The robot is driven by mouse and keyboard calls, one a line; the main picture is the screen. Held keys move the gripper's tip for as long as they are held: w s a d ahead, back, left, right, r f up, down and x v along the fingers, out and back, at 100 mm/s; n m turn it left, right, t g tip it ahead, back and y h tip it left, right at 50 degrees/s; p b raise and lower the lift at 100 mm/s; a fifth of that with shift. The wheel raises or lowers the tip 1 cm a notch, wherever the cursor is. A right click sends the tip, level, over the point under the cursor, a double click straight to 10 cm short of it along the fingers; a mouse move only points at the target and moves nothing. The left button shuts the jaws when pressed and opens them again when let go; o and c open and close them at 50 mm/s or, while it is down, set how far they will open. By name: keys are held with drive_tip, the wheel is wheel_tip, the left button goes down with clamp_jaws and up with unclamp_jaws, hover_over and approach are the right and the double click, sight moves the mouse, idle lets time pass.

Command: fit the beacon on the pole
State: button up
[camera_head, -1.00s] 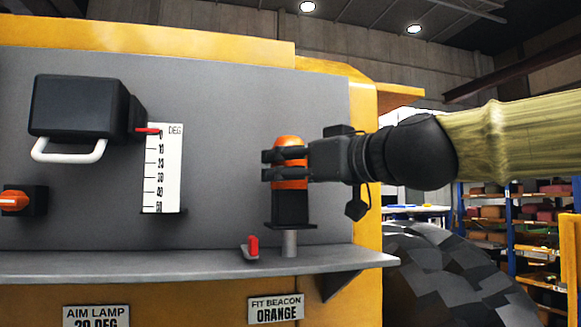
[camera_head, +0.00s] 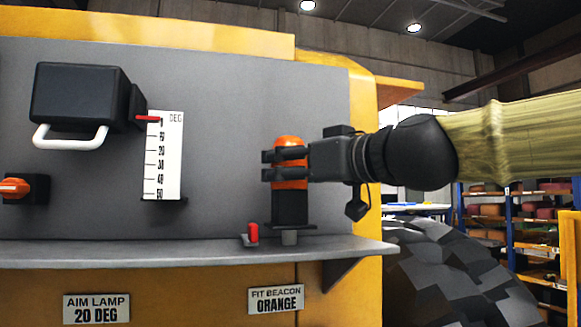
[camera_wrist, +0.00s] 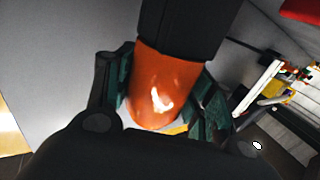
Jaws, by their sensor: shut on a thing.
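My gripper (camera_head: 289,163) comes in level from the right and is shut on the orange beacon (camera_head: 288,143), one finger pair above the other across its dome. The beacon stands upright, its black base (camera_head: 290,208) ending in a flange. Only a short length of the grey pole (camera_head: 289,238) shows between the flange and the shelf, directly below the beacon. The base seems to be partly over the pole, but its underside is hidden. In the wrist view, the beacon (camera_wrist: 160,95) sits between the fingers with its black base toward the top.
The grey shelf (camera_head: 150,253) carries a small red lever (camera_head: 253,233) just left of the pole. A label below reads FIT BEACON ORANGE (camera_head: 276,299). A black lamp (camera_head: 80,103) and a degree scale (camera_head: 164,155) are on the panel at left. A tyre (camera_head: 450,270) is at lower right.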

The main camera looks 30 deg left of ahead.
drive_tip(key=shift+f+b, duration=1.2)
drive_tip(key=shift+f, duration=0.15)
drive_tip(key=o, duration=1.3)
drive_tip(key=v, duration=1.2)
drive_tip(key=shift+d, duration=0.1)
